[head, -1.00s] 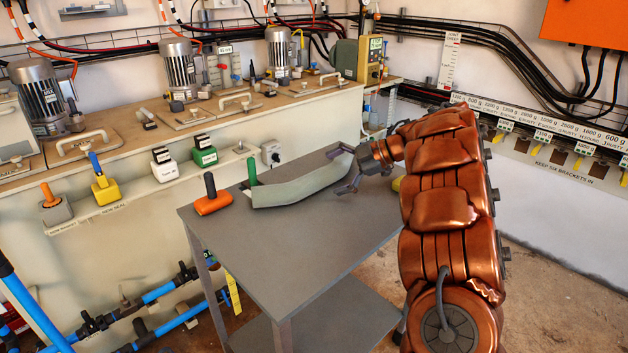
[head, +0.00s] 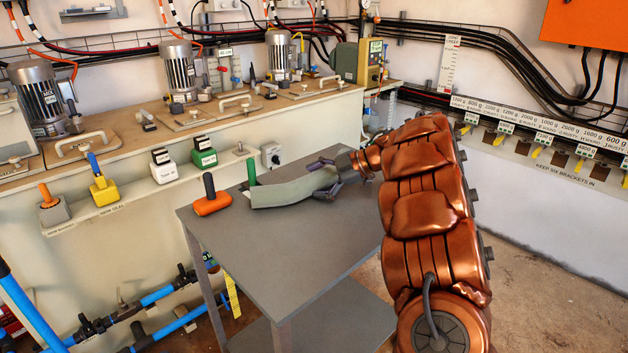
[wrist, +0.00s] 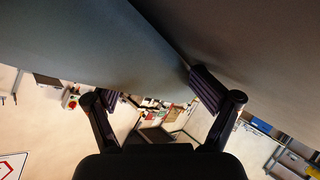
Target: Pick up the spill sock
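The spill sock (head: 287,191) is a long, grey-green, soft-looking roll lying across the far part of the grey table (head: 262,245). My gripper (head: 322,180) is at its right end in the head view, with its dark fingers on either side of the sock. In the wrist view the sock (wrist: 100,50) fills much of the upper picture and passes between the two finger pads (wrist: 158,94). The pads are spread apart and look close to its sides. Whether they press on it I cannot tell. Part of the right end is hidden by the fingers.
The bench (head: 110,235) with motors and labelled blocks runs behind the table. The table's front is clear.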

